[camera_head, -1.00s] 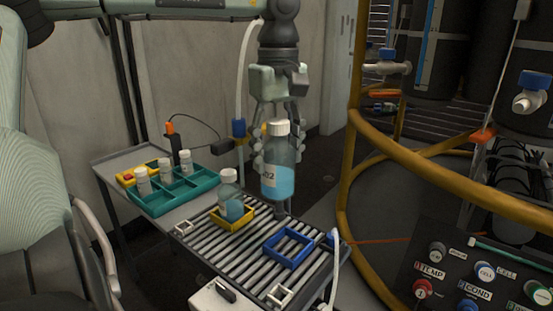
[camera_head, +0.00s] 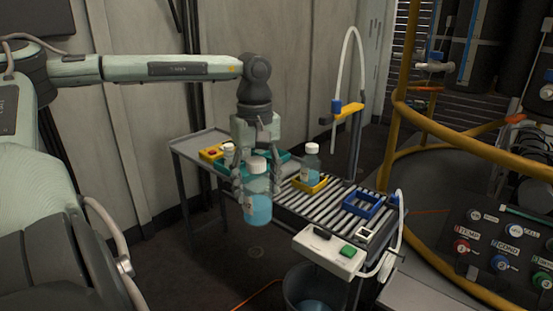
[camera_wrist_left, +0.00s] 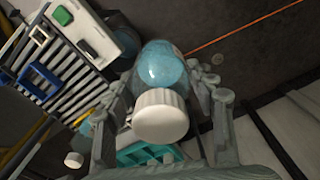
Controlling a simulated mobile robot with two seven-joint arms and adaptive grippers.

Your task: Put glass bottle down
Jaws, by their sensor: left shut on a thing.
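A glass bottle (camera_head: 257,206) with a white cap and blue liquid is held upright in my left gripper (camera_head: 254,172). It is in front of the near-left side of the roller table, apart from it. In the left wrist view the bottle (camera_wrist_left: 160,65) and its cap lie between the fingers, which are shut around it. A second, smaller bottle (camera_head: 311,164) with blue liquid stands in the yellow square holder (camera_head: 310,186) on the rollers. The blue square holder (camera_head: 362,205) is empty. My right gripper is not in view.
The roller table (camera_head: 330,203) carries a white box (camera_head: 328,252) with a green button at its front. A teal tray (camera_head: 285,160) sits behind my gripper, partly hidden. A bin (camera_head: 308,290) stands on the floor below. A yellow rail (camera_head: 430,180) and a control panel (camera_head: 500,245) are at right.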

